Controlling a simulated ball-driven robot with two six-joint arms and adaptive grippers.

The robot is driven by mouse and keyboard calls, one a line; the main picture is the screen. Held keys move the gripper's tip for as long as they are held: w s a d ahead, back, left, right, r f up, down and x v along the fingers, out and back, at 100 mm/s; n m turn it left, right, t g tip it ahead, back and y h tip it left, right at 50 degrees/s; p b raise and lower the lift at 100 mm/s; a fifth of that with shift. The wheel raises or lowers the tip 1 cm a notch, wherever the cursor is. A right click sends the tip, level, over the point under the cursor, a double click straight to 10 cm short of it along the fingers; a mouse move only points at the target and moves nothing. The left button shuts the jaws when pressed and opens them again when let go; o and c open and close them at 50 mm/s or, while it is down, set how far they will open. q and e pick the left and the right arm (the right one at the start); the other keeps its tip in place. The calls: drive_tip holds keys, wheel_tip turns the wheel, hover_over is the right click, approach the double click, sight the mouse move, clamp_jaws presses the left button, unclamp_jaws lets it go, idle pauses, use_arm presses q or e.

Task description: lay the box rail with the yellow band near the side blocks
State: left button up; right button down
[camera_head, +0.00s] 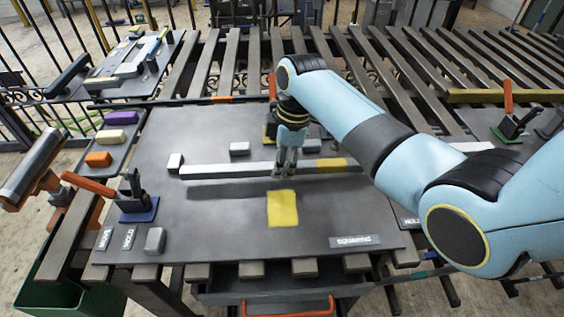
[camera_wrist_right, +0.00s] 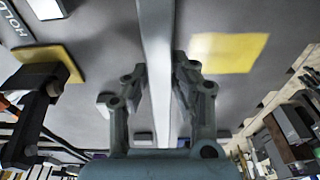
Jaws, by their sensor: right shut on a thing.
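The box rail (camera_head: 225,170) is a long pale grey bar with a yellow band (camera_head: 332,164) toward its right end. My right gripper (camera_head: 286,168) is shut on it near the middle, left of the band. A shadow lies apart below the rail, so it appears held above the plate (camera_head: 200,225). In the wrist view the rail (camera_wrist_right: 157,50) runs between the fingers (camera_wrist_right: 160,85); its band does not show. Small grey side blocks stand at the rail's left end (camera_head: 175,163), behind it (camera_head: 239,148) and at the plate's front left (camera_head: 155,240). My left gripper is not in view.
A yellow square (camera_head: 282,208) marks the plate in front of the rail. A toggle clamp with an orange handle (camera_head: 90,183) stands at the left on a blue base. Another clamp (camera_head: 270,130) is partly hidden behind my right gripper. Coloured blocks (camera_head: 98,159) lie on a side shelf.

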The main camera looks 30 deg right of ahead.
drive_tip(key=shift+w+f, duration=0.2)
drive_tip(key=shift+f, duration=0.45)
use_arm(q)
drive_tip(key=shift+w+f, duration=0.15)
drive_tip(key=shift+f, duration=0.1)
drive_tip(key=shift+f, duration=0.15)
use_arm(e)
drive_tip(key=shift+f, duration=0.4)
drive_tip(key=c, duration=1)
unclamp_jaws()
drive_tip(key=shift+s, duration=0.1)
wheel_tip(320, 180, up, 12)
drive_tip(key=d, duration=0.1)
drive_tip(key=shift+s+d, duration=0.3)
drive_tip(key=shift+s, duration=0.1)
drive_tip(key=shift+f, duration=0.15)
